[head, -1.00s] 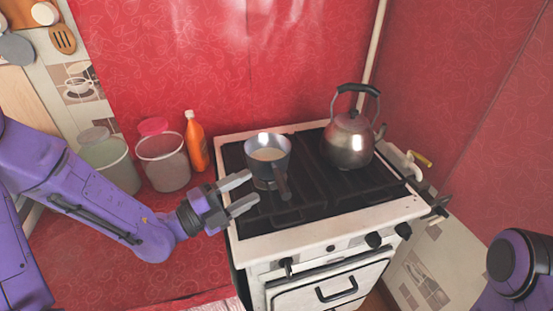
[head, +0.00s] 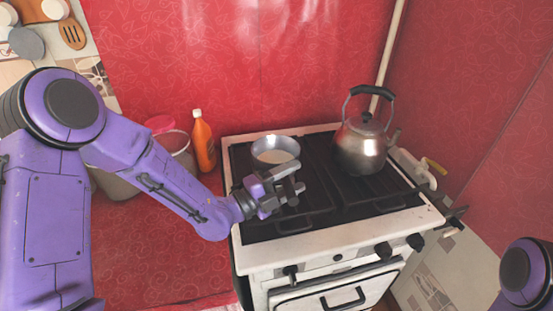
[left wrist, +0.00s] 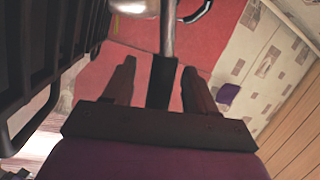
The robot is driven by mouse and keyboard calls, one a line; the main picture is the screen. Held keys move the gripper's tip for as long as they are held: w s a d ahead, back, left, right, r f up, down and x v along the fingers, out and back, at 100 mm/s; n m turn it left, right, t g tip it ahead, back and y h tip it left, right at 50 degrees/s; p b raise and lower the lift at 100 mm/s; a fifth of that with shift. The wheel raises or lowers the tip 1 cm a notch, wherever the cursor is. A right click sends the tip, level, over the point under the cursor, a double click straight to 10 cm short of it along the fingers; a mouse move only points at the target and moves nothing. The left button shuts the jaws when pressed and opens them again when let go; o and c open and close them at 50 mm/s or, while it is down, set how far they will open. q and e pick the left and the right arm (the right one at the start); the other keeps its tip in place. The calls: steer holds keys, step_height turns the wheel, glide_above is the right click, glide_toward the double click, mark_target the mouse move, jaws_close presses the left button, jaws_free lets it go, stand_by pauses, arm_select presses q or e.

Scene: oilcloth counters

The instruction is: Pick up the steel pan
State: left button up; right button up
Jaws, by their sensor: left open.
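The steel pan (head: 275,143) stands on the left side of the stove top, its round bowl open upward. In the head view my left gripper (head: 297,180) is in front of the bowl and hides most of the handle. In the left wrist view my left gripper (left wrist: 160,88) is open, with one finger on each side of the pan's dark handle (left wrist: 160,82). Gaps show between the handle and both fingers. The handle's steel part (left wrist: 168,25) runs to the top edge of that view. My right gripper is not in view.
A steel kettle (head: 362,146) stands on the stove (head: 320,261) to the right of the pan. An orange bottle (head: 203,142) and a lidded container (head: 178,142) stand on the red counter to the left. Red walls close off the back and right.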

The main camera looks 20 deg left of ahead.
arm_select(q)
steer(key=shift+w+d, duration=0.3)
steer(key=shift+s, duration=0.1)
jaws_close()
stand_by(1.0)
steer(key=shift+r, duration=0.1)
